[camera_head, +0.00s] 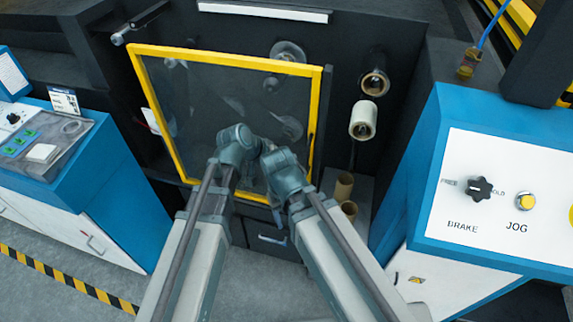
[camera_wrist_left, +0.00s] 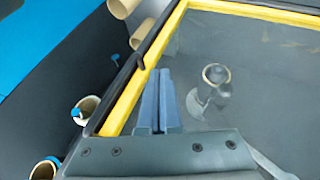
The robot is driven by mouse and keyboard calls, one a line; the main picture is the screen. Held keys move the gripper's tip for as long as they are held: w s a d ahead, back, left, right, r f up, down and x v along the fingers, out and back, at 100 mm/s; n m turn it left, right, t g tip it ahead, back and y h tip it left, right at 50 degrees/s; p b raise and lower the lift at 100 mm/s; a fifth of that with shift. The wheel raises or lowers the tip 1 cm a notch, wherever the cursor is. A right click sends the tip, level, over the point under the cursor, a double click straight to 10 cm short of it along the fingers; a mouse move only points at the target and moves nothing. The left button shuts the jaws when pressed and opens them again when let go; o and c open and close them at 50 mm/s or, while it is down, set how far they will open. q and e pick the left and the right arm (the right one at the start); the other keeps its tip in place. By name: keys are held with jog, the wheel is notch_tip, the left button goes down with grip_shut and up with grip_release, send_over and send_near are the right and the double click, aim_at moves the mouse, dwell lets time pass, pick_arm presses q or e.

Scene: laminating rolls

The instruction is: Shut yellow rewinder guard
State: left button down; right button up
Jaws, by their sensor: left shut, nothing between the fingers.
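The rewinder guard (camera_head: 222,58) is a yellow frame around a see-through panel, standing in front of the dark machine face. A dark handle strip runs along its right side, where the frame's thickness shows. I cannot tell how wide any gap behind it is. The guard's yellow edge (camera_wrist_left: 148,70) crosses the left wrist view. My left gripper (camera_wrist_left: 160,76) is shut and empty, its blue-grey fingers beside that edge, over the panel; contact is unclear. In the head view both wrists are in front of the guard's lower right part. My right gripper's fingers are hidden there.
Rolls on spindles (camera_head: 363,120) stick out right of the guard, with cardboard cores (camera_head: 343,187) below. A blue brake and jog console (camera_head: 440,150) stands at right. A blue control cabinet (camera_head: 120,185) stands at left. Grey floor lies in front.

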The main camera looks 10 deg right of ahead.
pick_arm(q)
jog(key=p+v, duration=0.7)
jog(key=v, duration=0.3)
jog(key=shift+d, duration=0.1)
jog(key=s+a+f+g+y, duration=0.2)
jog(key=s+a+y, duration=0.1)
jog(key=s, duration=0.3)
jog(key=s+a+f+g+y, duration=0.1)
jog(key=s+a+f+y, duration=0.1)
jog(key=s+y, duration=0.3)
jog(key=shift+s+a+g, duration=0.4)
jog(key=shift+s+a, duration=0.45)
jog(key=shift+a, duration=0.05)
jog(key=shift+f, duration=0.15)
